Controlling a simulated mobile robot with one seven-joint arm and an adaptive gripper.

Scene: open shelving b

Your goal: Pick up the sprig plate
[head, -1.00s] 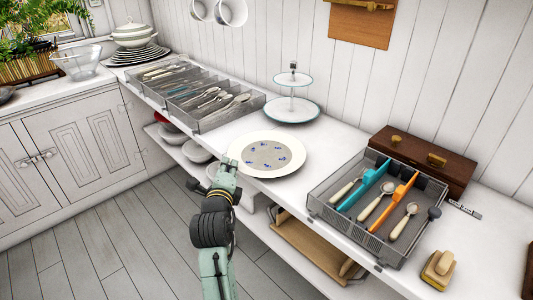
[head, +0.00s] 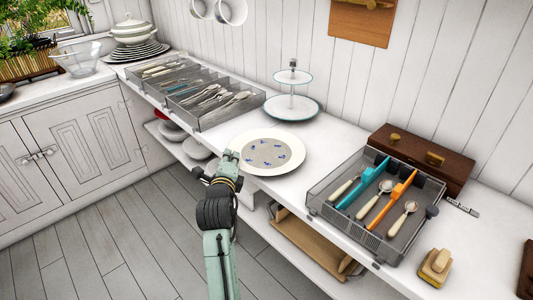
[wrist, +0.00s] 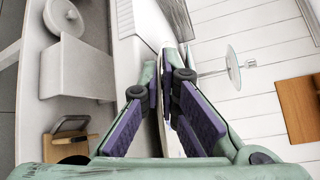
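The sprig plate (head: 243,148) is round and cream-rimmed, with a grey centre bearing small blue sprigs. It lies nearly flat at the counter's front edge in the head view. My gripper (head: 232,157) is at its left front rim. In the wrist view the plate shows edge-on as a thin pale strip between the purple finger pads of my gripper (wrist: 162,85). The fingers converge closely on the rim and look shut on it. Whether the plate still touches the counter I cannot tell.
A grey cutlery tray (head: 330,212) stands right of the plate, a two-tier stand (head: 292,110) behind it. Cutlery boxes (head: 200,122) fill the counter to the left. A wooden box (head: 425,160) stands behind the tray, a brush (head: 437,265) at the right. Bowls (head: 195,149) sit on the shelf below.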

